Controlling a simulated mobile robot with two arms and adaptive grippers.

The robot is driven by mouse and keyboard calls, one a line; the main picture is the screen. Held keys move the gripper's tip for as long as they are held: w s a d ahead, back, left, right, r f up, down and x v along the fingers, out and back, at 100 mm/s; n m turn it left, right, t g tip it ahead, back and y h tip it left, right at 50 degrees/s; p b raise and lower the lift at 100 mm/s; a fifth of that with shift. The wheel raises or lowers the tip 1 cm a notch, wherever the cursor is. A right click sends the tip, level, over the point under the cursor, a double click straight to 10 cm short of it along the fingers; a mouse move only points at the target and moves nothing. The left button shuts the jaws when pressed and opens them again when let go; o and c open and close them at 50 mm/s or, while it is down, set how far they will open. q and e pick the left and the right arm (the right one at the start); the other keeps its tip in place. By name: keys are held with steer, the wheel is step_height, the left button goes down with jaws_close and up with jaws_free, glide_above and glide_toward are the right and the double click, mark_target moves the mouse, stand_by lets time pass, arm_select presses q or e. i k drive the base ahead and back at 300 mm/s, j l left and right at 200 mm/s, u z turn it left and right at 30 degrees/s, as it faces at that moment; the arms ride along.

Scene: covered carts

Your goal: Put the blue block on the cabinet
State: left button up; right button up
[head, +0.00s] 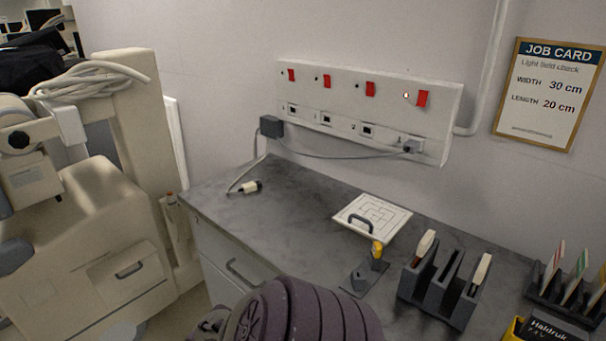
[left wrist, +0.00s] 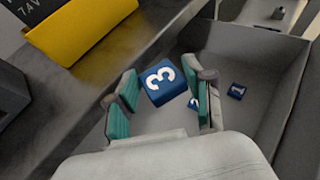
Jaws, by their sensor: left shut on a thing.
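The cabinet (head: 290,222) has a dark grey top and a pale front with a handle in the head view. My left gripper and the block do not show in the head view. My right gripper is in neither view.

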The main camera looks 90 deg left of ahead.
mark_target(297, 202)
steer(key=k+j+u, duration=0.2)
steer(key=u, duration=0.2)
steer(key=k+j+u, duration=0.1)
steer(key=j+u, duration=0.25)
steer(key=k+j, duration=0.15)
steer(key=j, duration=0.3)
steer(key=k+j+u, duration=0.15)
steer(key=j, duration=0.25)
steer(key=k+j, duration=0.15)
steer(key=j, duration=0.3)
steer(key=k+j+u, duration=0.15)
steer(key=j, duration=0.3)
steer(key=k+j, duration=0.1)
steer(key=j, duration=0.4)
steer(key=l+u, duration=0.05)
